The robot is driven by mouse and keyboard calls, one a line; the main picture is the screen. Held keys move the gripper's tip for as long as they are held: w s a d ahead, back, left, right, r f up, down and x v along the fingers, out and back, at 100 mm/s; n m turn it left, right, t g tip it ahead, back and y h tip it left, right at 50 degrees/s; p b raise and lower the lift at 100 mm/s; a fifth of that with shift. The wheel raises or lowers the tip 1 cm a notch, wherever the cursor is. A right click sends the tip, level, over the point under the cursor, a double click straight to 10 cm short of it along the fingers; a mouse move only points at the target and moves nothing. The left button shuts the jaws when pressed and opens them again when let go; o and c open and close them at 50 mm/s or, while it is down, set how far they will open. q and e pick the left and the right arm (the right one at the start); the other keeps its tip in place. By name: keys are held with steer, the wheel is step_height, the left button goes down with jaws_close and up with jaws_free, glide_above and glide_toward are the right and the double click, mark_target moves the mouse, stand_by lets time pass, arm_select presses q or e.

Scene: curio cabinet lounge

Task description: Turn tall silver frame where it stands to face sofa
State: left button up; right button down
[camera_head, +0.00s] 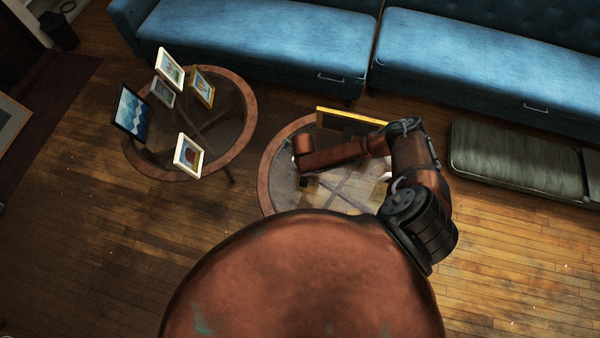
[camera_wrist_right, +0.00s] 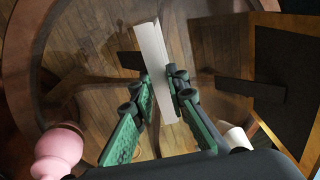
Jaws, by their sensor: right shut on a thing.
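In the right wrist view, a pale silver-white frame (camera_wrist_right: 150,45) shows nearly edge-on, upright over the glass of a round table. My right gripper (camera_wrist_right: 160,88) is shut on it, with one green-padded finger on each side. Its picture face cannot be seen from here. In the head view my right arm reaches over the nearer round table (camera_head: 266,178), and the arm hides most of the held frame. The blue sofa (camera_head: 250,40) stands behind the tables. My left gripper is not in view.
A yellow-edged frame (camera_head: 350,120) stands close by on the same table; its dark back (camera_wrist_right: 285,80) shows in the wrist view. A pink object (camera_wrist_right: 58,150) and a white object (camera_wrist_right: 238,138) are near the gripper. The left table (camera_head: 245,105) bears several frames.

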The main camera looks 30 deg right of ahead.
steer(key=shift+f, duration=0.4)
stand_by(0.3)
steer(key=c, duration=1.8)
jaws_free()
steer(key=shift+c, duration=0.2)
steer(key=v, duration=1.2)
steer(key=shift+r, duration=0.1)
